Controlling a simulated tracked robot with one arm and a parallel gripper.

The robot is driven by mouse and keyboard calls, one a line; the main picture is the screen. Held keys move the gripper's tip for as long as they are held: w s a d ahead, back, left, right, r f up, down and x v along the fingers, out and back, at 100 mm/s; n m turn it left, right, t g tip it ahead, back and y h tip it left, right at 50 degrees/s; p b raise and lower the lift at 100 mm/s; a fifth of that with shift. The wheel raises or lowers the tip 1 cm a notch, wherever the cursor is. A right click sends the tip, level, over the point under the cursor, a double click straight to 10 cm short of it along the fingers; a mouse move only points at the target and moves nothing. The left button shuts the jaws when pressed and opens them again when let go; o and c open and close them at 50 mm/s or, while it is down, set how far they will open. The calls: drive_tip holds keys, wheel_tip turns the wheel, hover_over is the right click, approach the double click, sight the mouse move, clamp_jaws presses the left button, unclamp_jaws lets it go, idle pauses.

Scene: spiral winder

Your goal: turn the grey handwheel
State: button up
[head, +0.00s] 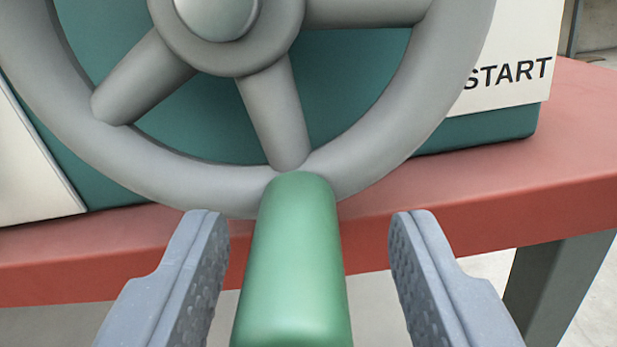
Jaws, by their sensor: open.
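The grey handwheel (185,170) fills the upper part of the view; its top is cut off. It has a round hub (228,40) and several thick spokes. A green handle (298,262) sticks out from the bottom of the rim towards me, near the foot of the lower spoke. My gripper (308,225) is open, with one grey finger on each side of the green handle. Gaps show between the handle and both fingers, so they do not touch it. The handle's near end is cut off by the bottom edge of the view.
Behind the wheel is a dark green housing (335,95) with a pale panel reading START (508,73) at the right. It stands on a red table (550,185) whose front edge runs behind my fingers. A grey table leg (560,285) stands at the lower right.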

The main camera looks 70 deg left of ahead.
drive_tip(key=shift+w+a, duration=0.25)
drive_tip(key=shift+a, duration=0.25)
